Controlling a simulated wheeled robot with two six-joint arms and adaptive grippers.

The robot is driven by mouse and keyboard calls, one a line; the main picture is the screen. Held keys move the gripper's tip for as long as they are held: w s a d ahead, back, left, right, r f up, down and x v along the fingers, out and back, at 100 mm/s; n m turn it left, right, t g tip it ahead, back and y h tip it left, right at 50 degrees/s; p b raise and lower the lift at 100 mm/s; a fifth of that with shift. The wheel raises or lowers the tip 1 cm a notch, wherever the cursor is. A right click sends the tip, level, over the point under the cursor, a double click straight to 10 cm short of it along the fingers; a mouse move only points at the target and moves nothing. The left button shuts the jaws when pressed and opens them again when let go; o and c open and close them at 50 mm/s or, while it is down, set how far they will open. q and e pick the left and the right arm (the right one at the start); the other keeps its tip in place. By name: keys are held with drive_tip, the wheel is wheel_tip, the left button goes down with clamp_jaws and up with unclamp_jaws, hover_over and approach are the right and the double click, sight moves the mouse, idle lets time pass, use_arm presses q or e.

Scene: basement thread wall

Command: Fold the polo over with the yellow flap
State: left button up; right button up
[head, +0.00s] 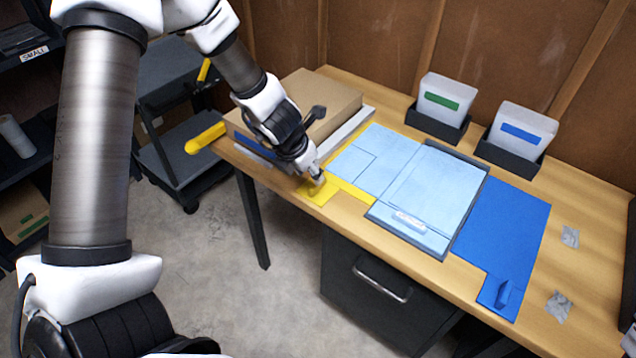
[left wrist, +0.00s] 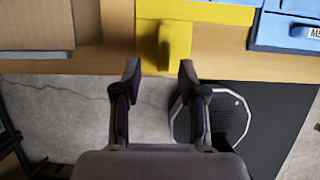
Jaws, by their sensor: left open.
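The light blue polo (head: 430,190) lies on the folding board, with a white label near its front edge. Its left part (head: 375,158) lies flat over the yellow flap (head: 316,193), whose yellow shows along the left and front edges. In the left wrist view, the yellow flap's tab (left wrist: 180,45) carries an upright yellow grip (left wrist: 165,42). My left gripper (head: 316,181) is at this tab. In the left wrist view its fingers (left wrist: 159,76) are apart with nothing between them, and the grip shows just beyond their tips. My right gripper does not show.
The bare blue flap (head: 515,235) with its handle lies right of the polo. A cardboard box (head: 310,95) sits left of the board, close to my left arm. Two bins (head: 440,105) (head: 520,135) stand at the back. Grey scraps (head: 559,306) lie at the right.

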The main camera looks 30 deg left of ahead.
use_arm(q)
drive_tip(key=x, duration=0.2)
drive_tip(key=d+b+x, duration=0.1)
drive_tip(key=x, duration=0.1)
drive_tip(key=shift+w+f+b, duration=0.1)
drive_tip(key=shift+w+b, duration=0.05)
drive_tip(key=shift+b, duration=0.15)
drive_tip(key=shift+w+a+f, duration=0.1)
drive_tip(key=shift+w+f, duration=0.05)
drive_tip(key=shift+f, duration=0.2)
drive_tip(key=shift+a, duration=0.25)
drive_tip(key=shift+d, duration=0.15)
clamp_jaws()
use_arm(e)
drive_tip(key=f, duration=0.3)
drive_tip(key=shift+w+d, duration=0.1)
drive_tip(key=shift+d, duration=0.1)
use_arm(q)
drive_tip(key=shift+r, duration=0.1)
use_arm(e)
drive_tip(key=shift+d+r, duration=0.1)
